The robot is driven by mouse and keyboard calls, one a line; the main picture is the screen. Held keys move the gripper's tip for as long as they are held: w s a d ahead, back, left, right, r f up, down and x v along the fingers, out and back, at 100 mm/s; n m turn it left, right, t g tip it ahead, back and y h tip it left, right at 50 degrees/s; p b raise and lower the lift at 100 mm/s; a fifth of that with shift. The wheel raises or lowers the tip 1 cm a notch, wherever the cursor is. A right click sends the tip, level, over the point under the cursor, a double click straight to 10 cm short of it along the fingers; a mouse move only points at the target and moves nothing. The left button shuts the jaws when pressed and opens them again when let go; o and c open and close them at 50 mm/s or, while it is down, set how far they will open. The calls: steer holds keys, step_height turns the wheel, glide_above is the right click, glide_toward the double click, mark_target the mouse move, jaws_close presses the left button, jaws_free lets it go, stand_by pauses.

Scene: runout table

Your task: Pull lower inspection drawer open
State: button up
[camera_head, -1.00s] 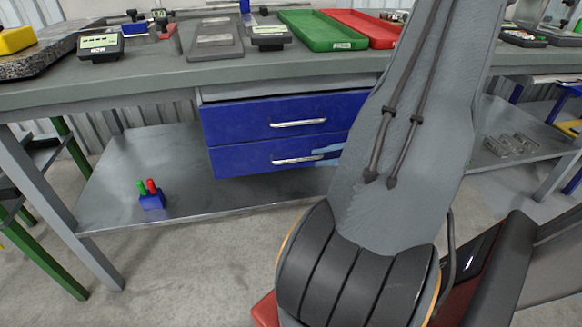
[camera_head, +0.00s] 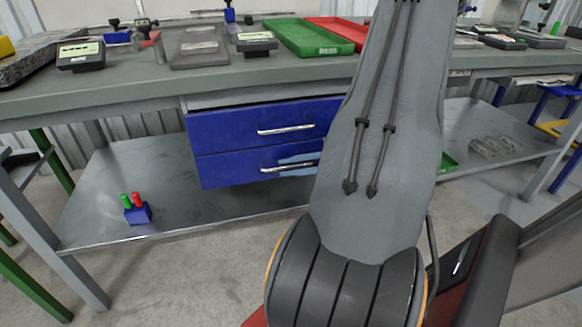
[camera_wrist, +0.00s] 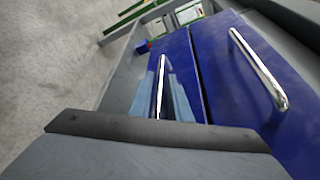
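The blue lower inspection drawer (camera_head: 232,172) sits under the bench, its front looking flush with the blue upper drawer (camera_head: 225,127). Its silver bar handle (camera_head: 272,168) is partly covered by the light-blue fingers of my gripper (camera_head: 300,164). In the wrist view the lower handle (camera_wrist: 161,78) runs between my gripper's two light-blue fingers (camera_wrist: 162,92), one on each side. The fingers look apart, with a gap beside the bar; contact is not clear. The upper handle (camera_wrist: 258,68) is to the right, free. My arm hides the drawers' right end in the head view.
The bench top (camera_head: 130,88) overhangs the drawers. A lower shelf (camera_head: 110,190) holds a small blue block (camera_head: 138,214) with green and red pegs. A green tray (camera_head: 305,38) and a red tray (camera_head: 338,30) lie on top. Bare floor (camera_head: 190,270) is in front.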

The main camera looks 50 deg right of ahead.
jaws_close()
steer(key=shift+s, duration=0.1)
